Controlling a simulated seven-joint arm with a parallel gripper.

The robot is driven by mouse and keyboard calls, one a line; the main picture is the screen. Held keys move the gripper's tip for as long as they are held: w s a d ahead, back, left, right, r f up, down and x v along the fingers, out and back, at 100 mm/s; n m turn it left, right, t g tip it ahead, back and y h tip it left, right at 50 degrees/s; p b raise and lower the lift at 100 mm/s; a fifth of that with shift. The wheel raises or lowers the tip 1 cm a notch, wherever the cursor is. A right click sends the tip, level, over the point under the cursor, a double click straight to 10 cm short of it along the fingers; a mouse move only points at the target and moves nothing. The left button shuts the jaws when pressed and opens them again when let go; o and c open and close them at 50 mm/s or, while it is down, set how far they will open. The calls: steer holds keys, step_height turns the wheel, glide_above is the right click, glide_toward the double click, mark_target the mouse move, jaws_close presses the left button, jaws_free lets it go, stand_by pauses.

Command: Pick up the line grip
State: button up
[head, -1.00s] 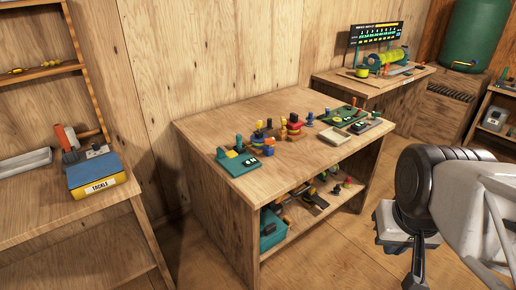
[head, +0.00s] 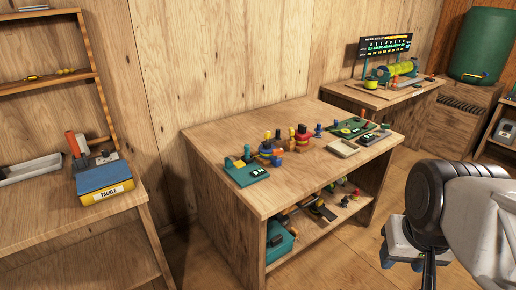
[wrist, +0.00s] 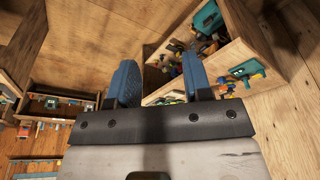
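I cannot tell for sure which small item is the line grip.
A pale open tray (head: 343,148) lies on the bench's right part. The lower shelf holds a teal box (head: 279,241) and loose pieces. A blue and yellow tackle box (head: 103,181) stands on the left table. A green barrel (head: 478,47) is at the back right. The bench front is clear.

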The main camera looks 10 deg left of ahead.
steer(key=shift+o, duration=0.9)
